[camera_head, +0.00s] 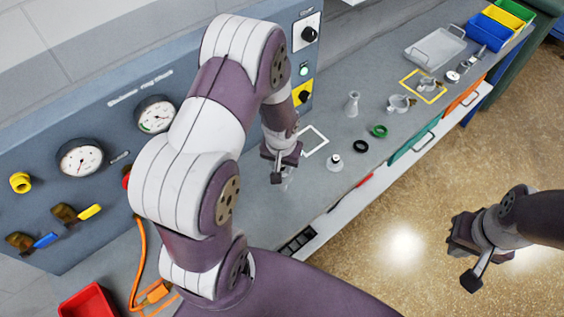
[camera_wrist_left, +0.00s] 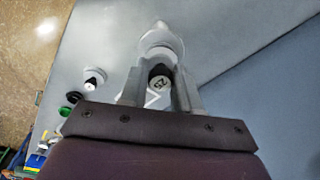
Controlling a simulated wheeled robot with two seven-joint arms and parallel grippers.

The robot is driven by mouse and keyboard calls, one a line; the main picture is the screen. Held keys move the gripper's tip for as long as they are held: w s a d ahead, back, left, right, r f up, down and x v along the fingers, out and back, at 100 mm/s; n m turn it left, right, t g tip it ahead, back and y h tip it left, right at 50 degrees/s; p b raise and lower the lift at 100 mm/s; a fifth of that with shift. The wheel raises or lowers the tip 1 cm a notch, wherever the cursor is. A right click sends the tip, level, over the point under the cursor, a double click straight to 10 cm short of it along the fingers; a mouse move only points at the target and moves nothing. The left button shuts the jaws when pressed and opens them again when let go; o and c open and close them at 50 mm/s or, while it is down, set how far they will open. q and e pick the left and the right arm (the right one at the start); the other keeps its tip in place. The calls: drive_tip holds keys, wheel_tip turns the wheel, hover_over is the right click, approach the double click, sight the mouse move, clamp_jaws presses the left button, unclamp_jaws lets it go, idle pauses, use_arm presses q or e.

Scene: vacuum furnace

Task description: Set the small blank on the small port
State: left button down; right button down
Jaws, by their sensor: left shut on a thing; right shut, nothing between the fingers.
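My left gripper (camera_head: 287,172) is low over the bench and shut on the small blank. The blank's black knob with a round "25" label (camera_wrist_left: 160,80) shows between the fingers in the left wrist view. A pale round metal part (camera_wrist_left: 160,40) shows just beyond the fingers; I cannot tell whether it is the blank's flange or the small port, or whether they touch. In the head view the arm and gripper mostly hide this spot. My right gripper (camera_head: 456,243) is shut and empty, out over the floor at right.
Another blank with a black knob (camera_head: 335,162) stands on the bench (camera_head: 240,185). Near it are a black ring (camera_head: 360,146), a green ring (camera_head: 379,131), a conical reducer (camera_head: 353,103) and a clamp (camera_head: 399,103). The gauge panel (camera_head: 110,120) rises behind. A white outline (camera_head: 314,140) is empty.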

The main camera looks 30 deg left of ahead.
use_arm(q)
drive_tip(key=shift+f, duration=0.15)
idle(0.3)
drive_tip(key=c, duration=0.7)
unclamp_jaws()
drive_tip(key=shift+c, duration=0.2)
wheel_tip(320, 180, up, 13)
drive_tip(key=s+b, duration=0.1)
drive_tip(key=shift+s+d+f+b, duration=0.2)
drive_tip(key=shift+d+b, duration=0.1)
drive_tip(key=shift+b, duration=0.05)
drive_tip(key=s+d+f+m+b, duration=0.1)
drive_tip(key=s+d+m, duration=0.1)
drive_tip(key=s+d, duration=0.2)
drive_tip(key=s, duration=0.3)
drive_tip(key=shift+s+d+h+b, duration=0.25)
drive_tip(key=shift+d+h+b, duration=0.05)
drive_tip(key=shift+d+b, duration=0.05)
